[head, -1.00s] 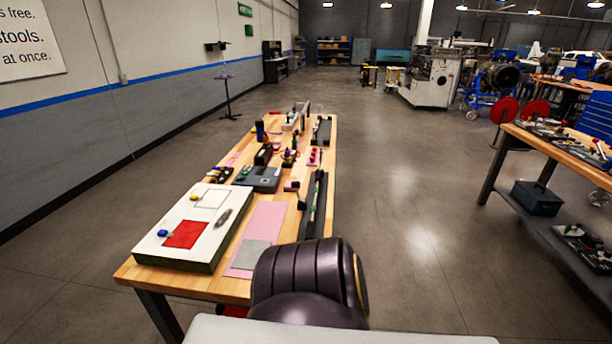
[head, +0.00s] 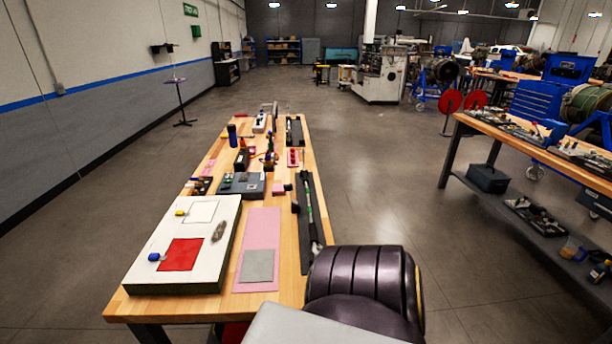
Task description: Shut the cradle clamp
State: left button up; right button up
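I cannot make out a cradle clamp in the head view. A turbine engine on a blue stand (head: 441,72) stands far off at the right, and a second, greenish one (head: 588,106) is partly cut off at the right edge. Both are too small or cut off to show any clamp on them. A dark, rounded part of my own body fills the lower middle. Neither of my grippers is in view.
A wooden workbench (head: 292,287) is close in front, bearing a white board (head: 148,262), a pink mat (head: 262,222) and a long dark rail (head: 305,215). Another bench (head: 470,121) stands at the right with a dark box (head: 488,178) below. Open floor (head: 385,190) lies between them.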

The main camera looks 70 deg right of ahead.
aim_at(288, 187)
jog(key=i+z, duration=0.15)
jog(key=z, duration=0.25)
jog(key=i+j+z, duration=0.1)
jog(key=z, duration=0.3)
jog(key=i+j+z, duration=0.1)
jog(key=z, duration=0.3)
jog(key=i+j+z, duration=0.15)
jog(key=z, duration=0.25)
jog(key=i+z, duration=0.15)
jog(key=z, duration=0.2)
jog(key=i+j+z, duration=0.1)
jog(key=z, duration=0.3)
jog(key=i+j+z, duration=0.1)
jog(key=z, duration=0.25)
jog(key=j, duration=0.1)
